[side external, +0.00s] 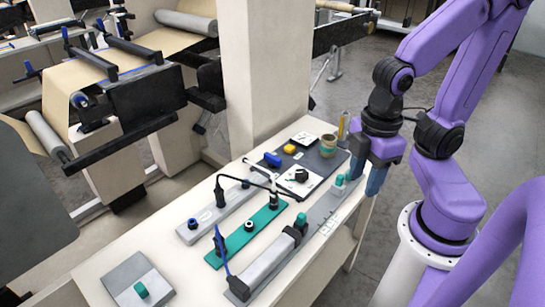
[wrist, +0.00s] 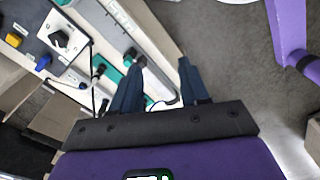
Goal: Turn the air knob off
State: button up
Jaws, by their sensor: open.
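A black rotary knob (side external: 301,175) sits on a white square plate (side external: 289,187) on the bench; it looks like the air knob. The knob also shows at the upper left of the wrist view (wrist: 59,39). I cannot read its markings or tell its setting. My gripper (side external: 364,176) is open and empty, pointing down to the right of the knob, near the bench's right edge. In the wrist view my two dark blue fingers (wrist: 160,66) are apart with nothing between them. The gripper does not touch the knob.
A teal strip (side external: 232,243) and a grey bar tool (side external: 265,267) lie nearer. A cream pillar (side external: 263,75) rises behind the bench.

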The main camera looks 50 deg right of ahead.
jog(key=w+a+m, duration=0.2)
jog(key=w+m, duration=0.1)
jog(key=w, duration=0.5)
jog(key=m, duration=1)
send_over(273, 156)
notch_tip(273, 156, down, 4)
notch_tip(273, 156, down, 17)
jog(key=shift+r, duration=0.15)
grip_shut()
